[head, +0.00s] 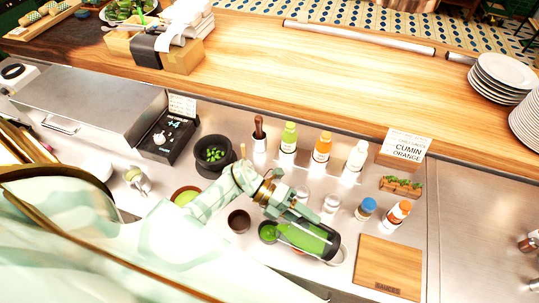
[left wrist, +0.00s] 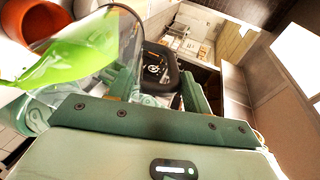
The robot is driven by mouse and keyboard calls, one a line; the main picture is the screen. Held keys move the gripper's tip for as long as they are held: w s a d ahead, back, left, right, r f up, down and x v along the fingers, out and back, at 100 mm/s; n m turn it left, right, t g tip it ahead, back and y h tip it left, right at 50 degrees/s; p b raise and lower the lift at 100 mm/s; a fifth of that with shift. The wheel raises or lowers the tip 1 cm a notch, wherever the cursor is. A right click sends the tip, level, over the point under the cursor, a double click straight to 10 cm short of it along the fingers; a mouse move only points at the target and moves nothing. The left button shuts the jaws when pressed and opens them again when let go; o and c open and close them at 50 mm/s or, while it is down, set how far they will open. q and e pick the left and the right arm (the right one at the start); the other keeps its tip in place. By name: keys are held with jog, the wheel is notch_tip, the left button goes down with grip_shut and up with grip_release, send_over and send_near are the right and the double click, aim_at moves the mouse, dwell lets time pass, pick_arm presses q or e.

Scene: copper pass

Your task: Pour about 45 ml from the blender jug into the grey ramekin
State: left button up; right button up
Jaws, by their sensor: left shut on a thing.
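The clear blender jug (head: 312,237) holds green liquid and is tipped far over on its side above the steel counter. Its black end is at the right and its other end points left. My left gripper (head: 288,213) is shut on it. In the left wrist view the jug (left wrist: 122,45) shows the green liquid slanting toward the left. A small round green patch with a dark rim (head: 268,232) lies at the jug's left end; I cannot tell whether this is the grey ramekin or the jug's mouth. My right gripper is not in view.
A dark brown cup (head: 239,221) stands just left of the jug. A bowl of green (head: 186,196) and a black mortar (head: 212,154) are farther left. Several bottles (head: 322,147) stand behind. A wooden board (head: 388,267) lies to the right, with bare steel beyond it.

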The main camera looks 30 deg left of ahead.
pick_arm(q)
jog(key=shift+a+f+h+b, duration=0.15)
jog(key=shift+h+b, duration=0.15)
jog(key=shift+b, duration=0.25)
dwell(0.8)
jog(key=shift+r+p, duration=0.25)
jog(key=shift+p, duration=0.1)
jog(key=d+r+y+p, duration=0.1)
jog(key=p, duration=0.2)
jog(key=d+r+y+p, duration=0.1)
jog(key=p, duration=0.2)
jog(key=shift+w+r+g, duration=0.1)
jog(key=shift+r+g, duration=0.2)
jog(key=shift+r, duration=0.05)
jog(key=shift+d+f+y+p, duration=0.4)
jog(key=shift+d+y+p, duration=0.15)
jog(key=shift+y+p, duration=0.5)
jog(key=shift+w+d+f, duration=0.1)
jog(key=shift+f, duration=0.1)
jog(key=shift+d+r+p, duration=0.1)
jog(key=shift+p, duration=0.35)
jog(key=shift+y, duration=0.25)
jog(key=shift+d, duration=0.15)
